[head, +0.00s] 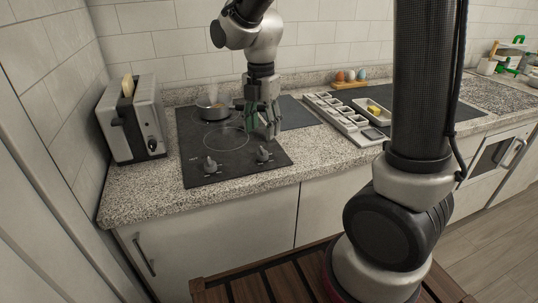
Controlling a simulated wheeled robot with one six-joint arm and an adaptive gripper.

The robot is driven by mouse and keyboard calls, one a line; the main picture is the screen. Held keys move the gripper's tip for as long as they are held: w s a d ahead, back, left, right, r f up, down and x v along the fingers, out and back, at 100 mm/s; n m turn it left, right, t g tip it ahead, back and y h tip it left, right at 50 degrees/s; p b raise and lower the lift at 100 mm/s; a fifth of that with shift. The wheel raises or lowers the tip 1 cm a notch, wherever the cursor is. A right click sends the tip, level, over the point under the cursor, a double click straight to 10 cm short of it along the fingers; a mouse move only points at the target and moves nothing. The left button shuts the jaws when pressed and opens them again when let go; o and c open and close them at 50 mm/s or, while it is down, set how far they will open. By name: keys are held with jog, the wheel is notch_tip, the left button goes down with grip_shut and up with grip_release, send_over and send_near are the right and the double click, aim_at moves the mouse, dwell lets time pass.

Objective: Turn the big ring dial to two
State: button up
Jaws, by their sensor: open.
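A black cooktop (218,172) is set in the speckled counter. A large ring (224,138) is marked on its bare middle. Two dark dials stand near its front edge, a left dial (210,165) and a right dial (262,154). Their markings are too small to read, and I cannot tell which one belongs to the big ring. My gripper (263,132) is open and points down over the right part of the cooktop, behind the right dial. It appears apart from both dials.
A small pot (212,109) sits at the cooktop's back left. A toaster (133,119) with bread stands to the left. To the right are a compartment tray (338,119) and a wooden egg holder (349,84). The counter's front strip is clear.

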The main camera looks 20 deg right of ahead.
aim_at(262, 149)
jog(key=shift+f+n, duration=0.15)
jog(key=shift+n, duration=0.75)
notch_tip(262, 149, down, 8)
jog(key=shift+w+r, duration=0.1)
jog(key=shift+r, duration=0.15)
jog(key=c, duration=1)
